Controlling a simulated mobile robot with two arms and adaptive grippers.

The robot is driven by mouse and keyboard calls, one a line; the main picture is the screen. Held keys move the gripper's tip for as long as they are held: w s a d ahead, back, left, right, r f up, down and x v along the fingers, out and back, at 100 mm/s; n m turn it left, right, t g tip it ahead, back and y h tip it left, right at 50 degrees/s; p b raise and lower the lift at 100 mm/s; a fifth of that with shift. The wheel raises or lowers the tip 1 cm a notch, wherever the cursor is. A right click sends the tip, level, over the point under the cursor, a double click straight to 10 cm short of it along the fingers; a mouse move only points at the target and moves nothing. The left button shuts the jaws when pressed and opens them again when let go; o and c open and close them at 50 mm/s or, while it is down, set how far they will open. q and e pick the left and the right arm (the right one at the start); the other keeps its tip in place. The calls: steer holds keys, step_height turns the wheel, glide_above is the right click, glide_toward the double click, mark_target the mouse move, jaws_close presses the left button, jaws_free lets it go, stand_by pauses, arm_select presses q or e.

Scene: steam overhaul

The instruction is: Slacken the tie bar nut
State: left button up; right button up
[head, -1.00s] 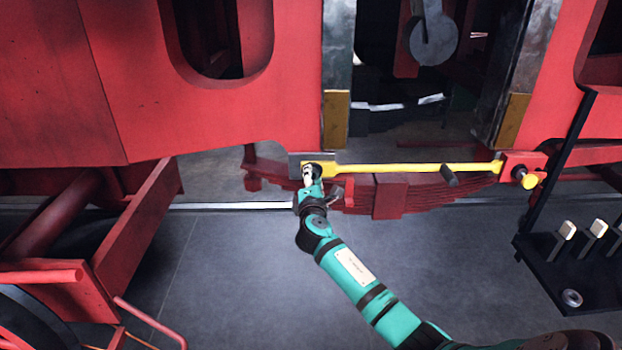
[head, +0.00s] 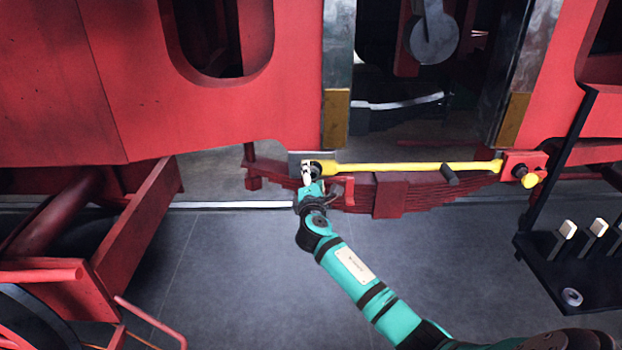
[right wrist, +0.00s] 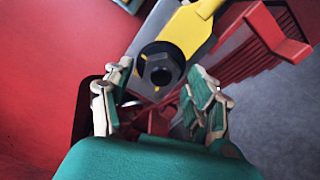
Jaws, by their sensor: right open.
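The yellow tie bar (head: 410,168) runs level across the gap between the red frame plates. Its left end carries a dark hex nut, seen close up in the right wrist view (right wrist: 162,69) on the bar's yellow eye (right wrist: 197,30). My right gripper (head: 309,176) is at that left end in the head view. In the right wrist view its fingers (right wrist: 165,97) are spread to either side, with the nut ahead between them, apart from both. In the head view the gripper partly hides the nut. My left gripper is not in view.
A red leaf spring (head: 390,194) lies just below the bar. A red bracket (head: 523,168) with a yellow-ended pin holds the bar's right end. A black rack (head: 572,268) with white-topped pieces and a metal ring (head: 572,297) stands at right.

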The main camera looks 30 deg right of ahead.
steer(key=v, duration=1.2)
steer(key=shift+f, duration=0.15)
